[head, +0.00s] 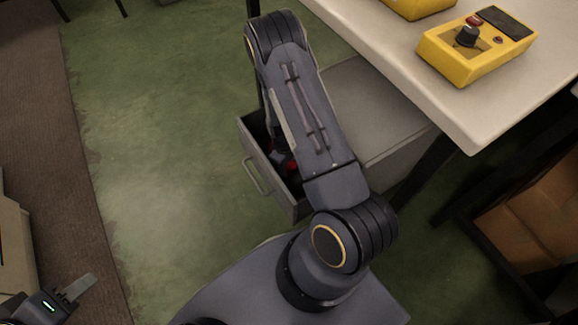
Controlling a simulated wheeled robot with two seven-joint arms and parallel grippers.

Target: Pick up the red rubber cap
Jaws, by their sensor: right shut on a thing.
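A red piece, taken to be the red rubber cap (290,170), shows in small part inside the open grey drawer (272,172). My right arm reaches over the drawer and hides most of its inside. My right gripper (281,158) is down in the drawer, mostly covered by my own forearm, and is shut on the red cap. Its fingertips are not clearly visible. My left gripper (76,289) is at the lower left, over the floor and far from the drawer. Its fingers are seen at a slant, so their gap cannot be made out.
A pale table (440,100) stands at the upper right above the drawer cabinet (375,110). A yellow control box (478,45) with a red button and a dark knob lies on it. Cardboard boxes (530,225) sit on a dark rack at right. Green floor at left is clear.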

